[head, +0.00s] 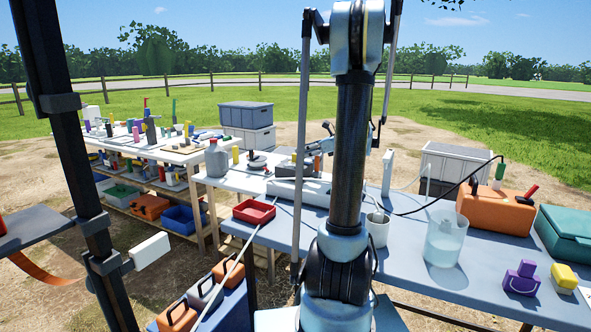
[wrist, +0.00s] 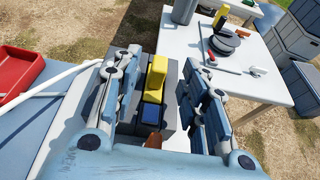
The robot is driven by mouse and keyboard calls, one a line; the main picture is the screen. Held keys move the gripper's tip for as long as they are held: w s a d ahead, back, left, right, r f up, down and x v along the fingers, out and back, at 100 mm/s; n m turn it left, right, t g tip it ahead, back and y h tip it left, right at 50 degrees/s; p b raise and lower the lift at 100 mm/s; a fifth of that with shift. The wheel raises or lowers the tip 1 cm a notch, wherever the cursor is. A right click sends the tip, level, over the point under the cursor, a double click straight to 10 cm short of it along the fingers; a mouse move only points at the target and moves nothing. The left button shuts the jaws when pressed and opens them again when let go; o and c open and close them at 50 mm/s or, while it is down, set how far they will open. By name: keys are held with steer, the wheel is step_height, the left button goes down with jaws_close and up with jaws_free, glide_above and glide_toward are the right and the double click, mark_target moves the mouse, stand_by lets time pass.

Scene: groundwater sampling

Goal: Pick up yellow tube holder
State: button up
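In the wrist view, a yellow upright piece (wrist: 155,78) stands between the two fingers of my gripper (wrist: 161,66). A dark block with a blue face is just below it, with a grey box behind. My gripper is open, with a gap visible on both sides of the yellow piece. I cannot tell whether this piece is the tube holder. In the head view, my arm hides most of my gripper and this spot.
A red tray (head: 254,211), a clear bucket (head: 445,238), an orange case (head: 495,209) and a purple holder (head: 521,279) are on the blue-grey table (head: 405,275). A white table (wrist: 262,85) with a dark round device (wrist: 222,42) lies beyond my gripper. A white hose runs at left.

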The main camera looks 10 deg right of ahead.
steer(key=shift+x, duration=1.45)
jaws_close()
steer(key=shift+d, duration=0.1)
